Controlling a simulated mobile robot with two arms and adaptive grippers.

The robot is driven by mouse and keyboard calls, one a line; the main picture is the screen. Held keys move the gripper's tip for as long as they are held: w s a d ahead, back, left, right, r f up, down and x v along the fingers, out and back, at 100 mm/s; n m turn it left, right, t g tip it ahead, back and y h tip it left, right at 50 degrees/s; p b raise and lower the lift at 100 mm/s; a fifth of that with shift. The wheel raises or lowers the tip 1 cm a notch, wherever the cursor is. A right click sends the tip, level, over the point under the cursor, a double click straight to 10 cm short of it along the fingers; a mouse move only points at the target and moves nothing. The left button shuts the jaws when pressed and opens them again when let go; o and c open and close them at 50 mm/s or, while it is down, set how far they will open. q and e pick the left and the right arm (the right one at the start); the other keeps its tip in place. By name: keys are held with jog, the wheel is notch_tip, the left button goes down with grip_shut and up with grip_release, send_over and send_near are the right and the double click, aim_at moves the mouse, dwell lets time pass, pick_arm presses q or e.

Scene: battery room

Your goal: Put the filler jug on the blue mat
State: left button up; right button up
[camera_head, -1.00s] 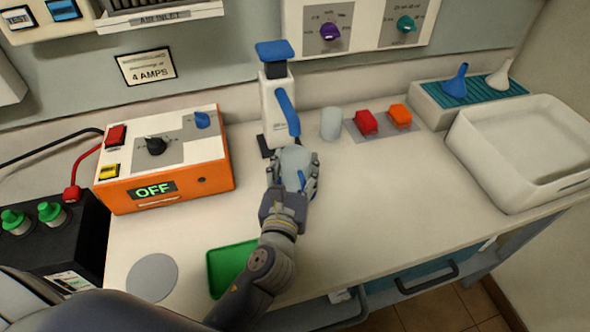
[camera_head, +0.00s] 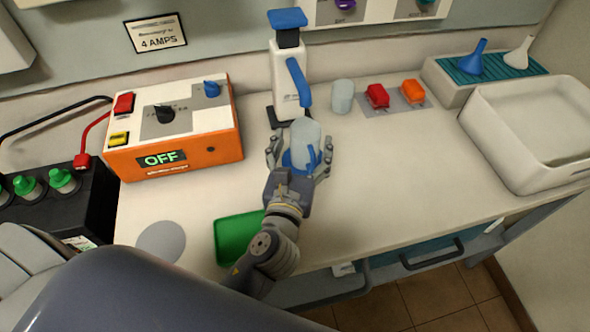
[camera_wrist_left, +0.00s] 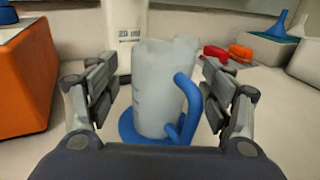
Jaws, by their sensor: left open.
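The filler jug (camera_head: 305,136) is a translucent pale jug with a blue handle. It stands upright on the round blue mat (camera_head: 288,163), in front of the white pump-like device. In the left wrist view the jug (camera_wrist_left: 155,95) stands in the centre with its handle to the right, and the rim of the mat (camera_wrist_left: 127,128) shows around its base. My left gripper (camera_head: 300,147) is open, with one finger on each side of the jug. In the wrist view gaps show between the fingers and the jug. My right gripper is not in view.
A white device with a blue lever (camera_head: 290,80) stands just behind the jug. An orange charger (camera_head: 190,145) is to the left, a green tray (camera_head: 238,238) and a grey disc (camera_head: 161,241) in front. A small cup (camera_head: 342,96) stands behind right. The counter's right middle is clear.

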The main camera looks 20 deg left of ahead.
pick_arm(q)
jog(key=s, duration=0.3)
jog(key=s+b, duration=0.1)
jog(key=s, duration=0.1)
jog(key=s+d+b, duration=0.1)
jog(key=s, duration=0.2)
jog(key=shift+s+d, duration=0.1)
jog(key=shift+s, duration=0.2)
jog(key=shift+s+r, duration=0.2)
jog(key=shift+s, duration=0.2)
